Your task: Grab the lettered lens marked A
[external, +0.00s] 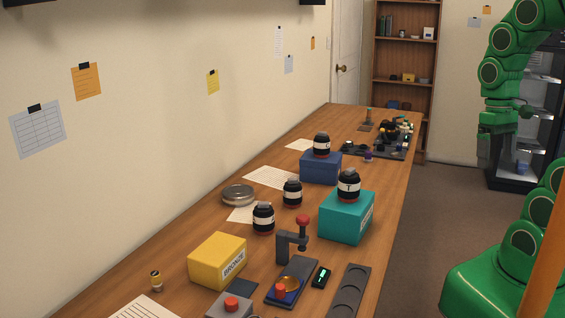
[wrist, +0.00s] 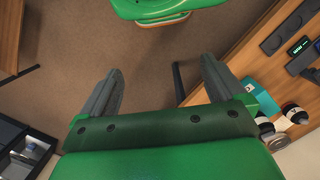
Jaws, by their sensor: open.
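Several black lenses with grey caps and red bands are in the external view. One lens (external: 348,186) stands on a teal box (external: 345,222) and bears a light letter that looks like T. Another lens (external: 321,145) stands on a blue box (external: 320,168). Two more stand on the table, a nearer lens (external: 263,217) and a farther lens (external: 292,192). I cannot read an A on any of them. My gripper (wrist: 161,66) is open and empty over the floor, away from the table. In the wrist view, two lenses (wrist: 293,113) show at the right edge.
A yellow box (external: 217,260) labelled BRONZE, a press-like tool (external: 292,262), a round metal dish (external: 238,195) and a slotted dark tray (external: 349,292) share the long table (external: 170,290). A cluttered dark tray (external: 390,150) lies at its far end. The floor (external: 425,215) beside the table is clear.

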